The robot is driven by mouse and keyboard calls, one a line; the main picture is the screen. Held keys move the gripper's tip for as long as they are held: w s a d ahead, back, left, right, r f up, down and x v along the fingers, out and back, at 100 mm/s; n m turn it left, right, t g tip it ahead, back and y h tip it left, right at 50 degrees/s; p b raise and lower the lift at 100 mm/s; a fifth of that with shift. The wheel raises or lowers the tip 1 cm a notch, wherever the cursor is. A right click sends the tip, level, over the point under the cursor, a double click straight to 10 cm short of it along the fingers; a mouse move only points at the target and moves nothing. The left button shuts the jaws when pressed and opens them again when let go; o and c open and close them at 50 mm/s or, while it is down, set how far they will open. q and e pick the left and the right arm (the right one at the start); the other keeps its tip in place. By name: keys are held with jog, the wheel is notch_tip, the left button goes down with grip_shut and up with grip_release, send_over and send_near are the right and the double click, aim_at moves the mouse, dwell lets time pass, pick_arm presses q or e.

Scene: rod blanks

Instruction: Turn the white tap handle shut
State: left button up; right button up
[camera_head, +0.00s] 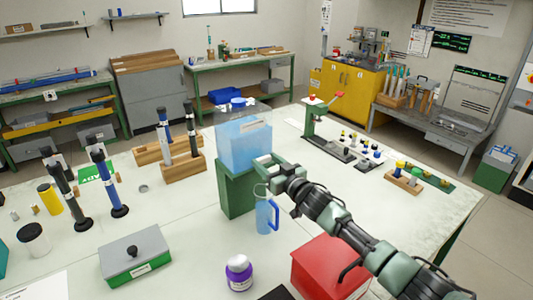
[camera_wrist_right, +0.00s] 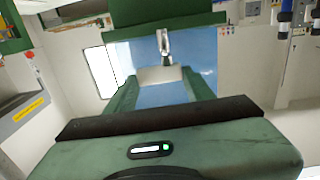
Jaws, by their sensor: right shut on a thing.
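A clear tank of blue liquid (camera_head: 243,143) stands on a green stand (camera_head: 236,190) near the table's middle. My right gripper (camera_head: 268,165) is at the tank's front right side, where the tap is. It is shut on the white tap handle, a pale piece (camera_wrist_right: 160,74) between its fingers in the wrist view. A metal tap part (camera_wrist_right: 165,43) shows just beyond it. The gripper mostly hides the handle in the head view, so its angle is hard to tell. A blue jug (camera_head: 267,216) stands below the gripper. My left gripper is not in view.
A red box (camera_head: 328,268) lies under my right forearm. A purple-and-white jar (camera_head: 239,273) and a grey lidded box (camera_head: 135,255) stand in front. Wooden rod blocks (camera_head: 183,168) are left of the tank. A green press (camera_head: 311,122) stands behind right.

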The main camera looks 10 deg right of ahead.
jog(key=shift+y, duration=0.4)
jog(key=o, duration=1.4)
jog(key=b+v, duration=0.1)
jog(key=v, duration=0.6)
jog(key=shift+s+d, duration=0.25)
jog(key=shift+s, duration=0.05)
